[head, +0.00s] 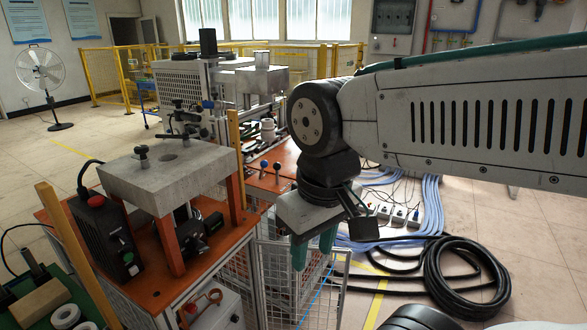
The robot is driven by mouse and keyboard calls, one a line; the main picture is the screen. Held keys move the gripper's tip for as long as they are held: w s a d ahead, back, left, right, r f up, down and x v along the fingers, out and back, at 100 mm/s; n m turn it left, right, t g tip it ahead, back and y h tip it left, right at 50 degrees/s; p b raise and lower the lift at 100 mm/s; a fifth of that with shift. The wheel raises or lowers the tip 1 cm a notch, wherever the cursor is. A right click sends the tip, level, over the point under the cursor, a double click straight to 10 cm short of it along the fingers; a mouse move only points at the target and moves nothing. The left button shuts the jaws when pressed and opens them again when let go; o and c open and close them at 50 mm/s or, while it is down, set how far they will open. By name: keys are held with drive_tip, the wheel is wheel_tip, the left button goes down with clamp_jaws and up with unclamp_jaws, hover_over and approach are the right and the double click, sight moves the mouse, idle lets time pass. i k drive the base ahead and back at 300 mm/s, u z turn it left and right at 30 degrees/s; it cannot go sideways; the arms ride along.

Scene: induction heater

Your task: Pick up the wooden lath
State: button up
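One long wooden lath (78,257) slants across the lower left, in front of the orange-topped machine table. A second, narrow wooden lath (236,160) stands upright behind the grey press block, near the table's far right corner. I cannot tell which of the two the task means. My gripper (314,250) hangs from the arm at the middle of the head view, pointing down. Its two teal fingers look apart with nothing between them. It is to the right of both laths and touches neither.
The orange table (155,290) carries a grey block (167,172) on orange legs and a black control box (103,233). A wire-mesh cage (290,285) is beside it. A coiled black hose (470,280) and blue cables (432,200) lie on the floor at right.

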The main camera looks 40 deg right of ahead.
sight(233, 120)
drive_tip(key=z, duration=0.25)
drive_tip(key=k, duration=1.1)
drive_tip(key=z, duration=0.85)
drive_tip(key=i, duration=1.45)
drive_tip(key=u, duration=0.9)
drive_tip(key=i, duration=0.5)
drive_tip(key=u, duration=0.35)
